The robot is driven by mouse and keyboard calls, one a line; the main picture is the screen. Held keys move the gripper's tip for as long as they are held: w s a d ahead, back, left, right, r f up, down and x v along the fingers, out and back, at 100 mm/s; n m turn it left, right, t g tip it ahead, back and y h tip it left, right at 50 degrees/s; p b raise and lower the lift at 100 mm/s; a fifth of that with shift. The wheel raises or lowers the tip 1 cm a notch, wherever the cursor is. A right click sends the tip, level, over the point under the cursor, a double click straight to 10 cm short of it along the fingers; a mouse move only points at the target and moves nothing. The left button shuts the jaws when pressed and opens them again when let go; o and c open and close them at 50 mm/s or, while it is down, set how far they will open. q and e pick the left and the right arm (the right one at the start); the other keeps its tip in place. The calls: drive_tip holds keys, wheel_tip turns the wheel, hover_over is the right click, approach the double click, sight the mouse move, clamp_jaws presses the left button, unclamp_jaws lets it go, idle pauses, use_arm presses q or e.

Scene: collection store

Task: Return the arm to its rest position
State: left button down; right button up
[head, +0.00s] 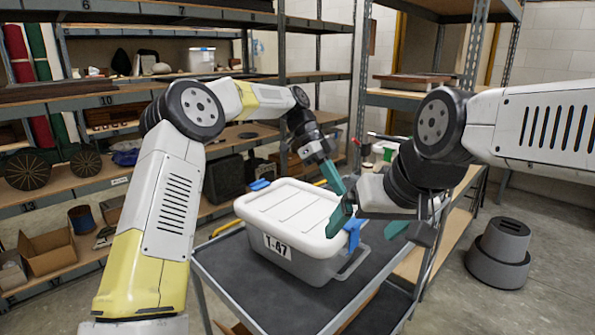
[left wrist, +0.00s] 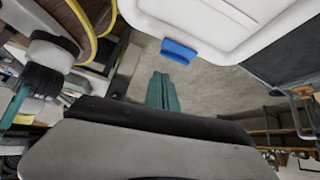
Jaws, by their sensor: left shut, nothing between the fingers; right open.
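My left gripper (head: 340,188) is raised at the box's far right corner, shut and empty. Its closed teal fingers (left wrist: 162,92) show in the left wrist view, near a blue latch (left wrist: 179,51) and the white lid (left wrist: 220,22). My right gripper (head: 365,232) is open at the box's right end. Its teal fingers are either side of the near blue latch (head: 353,236); I cannot tell whether they touch it.
Loaded metal shelves (head: 100,100) stand behind and to the left. Another shelf unit (head: 440,260) stands close on the right, behind my right arm. A grey stepped cylinder (head: 500,255) is on the floor at right. Open cardboard boxes (head: 47,252) sit low at left.

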use_arm(q)
drive_tip(key=s+a+r+n+t+y, duration=0.1)
drive_tip(key=s+a+r+n+t, duration=0.3)
drive_tip(key=s+a+n, duration=0.4)
drive_tip(key=s+a+r+n+t+y, duration=0.25)
drive_tip(key=s+a+r+n, duration=0.2)
drive_tip(key=a, duration=0.55)
drive_tip(key=s+a+f+n+t, duration=0.4)
drive_tip(key=s+a+n, duration=0.6)
drive_tip(key=s, duration=0.3)
drive_tip(key=shift+a+f+n, duration=0.2)
drive_tip(key=shift+a+n, duration=0.2)
drive_tip(key=shift+n, duration=0.35)
drive_tip(key=shift+s+t, duration=0.1)
drive_tip(key=shift+t, duration=0.15)
